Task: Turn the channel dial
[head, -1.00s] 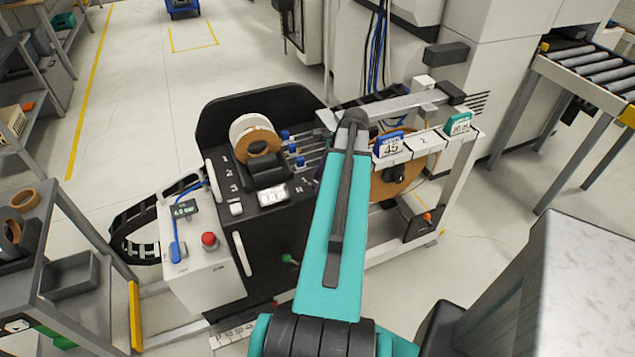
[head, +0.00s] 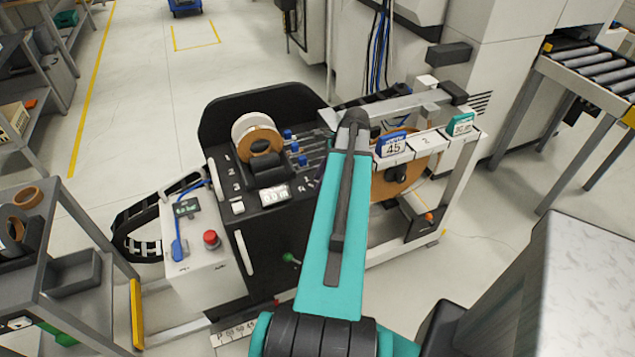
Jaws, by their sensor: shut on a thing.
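The black machine panel (head: 218,141) stands left of the middle in the head view. It carries white numbers along its left side and another near its right edge. A black block-like part (head: 268,170) sits among these numbers, below a white and brown roll; I cannot tell for sure whether it is the channel dial or which number it points to. A small white display (head: 275,193) is below it. My teal arm reaches up over the panel's right side. My gripper and whatever it holds are hidden behind the arm.
A white cabinet (head: 205,265) with a red button (head: 211,239) adjoins the panel on the left. A rail with a blue tag reading 45 (head: 392,145) and a green tag (head: 460,122) is on the right. A grey shelf cart (head: 80,320) is at lower left.

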